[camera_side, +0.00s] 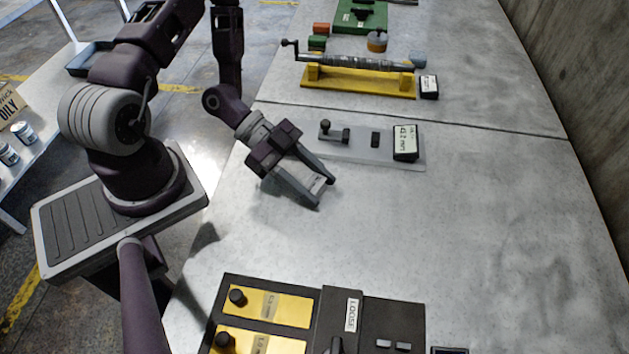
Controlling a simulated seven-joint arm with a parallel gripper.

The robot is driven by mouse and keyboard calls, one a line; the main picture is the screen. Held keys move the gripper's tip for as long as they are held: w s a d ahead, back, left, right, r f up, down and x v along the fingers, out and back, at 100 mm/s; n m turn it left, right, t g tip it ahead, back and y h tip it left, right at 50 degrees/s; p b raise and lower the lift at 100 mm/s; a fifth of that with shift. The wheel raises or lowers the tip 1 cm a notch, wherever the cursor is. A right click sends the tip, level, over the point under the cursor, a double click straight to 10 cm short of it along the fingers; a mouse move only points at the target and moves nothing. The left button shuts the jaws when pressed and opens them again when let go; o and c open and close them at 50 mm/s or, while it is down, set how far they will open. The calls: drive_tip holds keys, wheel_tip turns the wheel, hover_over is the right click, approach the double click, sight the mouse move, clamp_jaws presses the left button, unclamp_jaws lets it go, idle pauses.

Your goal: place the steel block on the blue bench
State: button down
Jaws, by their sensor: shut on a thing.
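My gripper (324,193) is at the centre, tilted down and to the right, low over the grey metal worktop (480,230). Its two fingers are shut on a pale grey piece, which looks like the steel block (306,177). The fingers cover part of it, and I cannot tell whether it touches the worktop. No bench in view is clearly blue; the worktop surface looks grey.
A grey plate with a small fixture and a readout (405,142) lies just behind my gripper. A yellow stand with a cranked roller (358,78) is farther back. A black panel with yellow plates (265,304) is in front. The worktop's right side is clear.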

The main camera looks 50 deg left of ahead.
drive_tip(key=c, duration=0.7)
unclamp_jaws()
drive_tip(key=shift+f, duration=0.1)
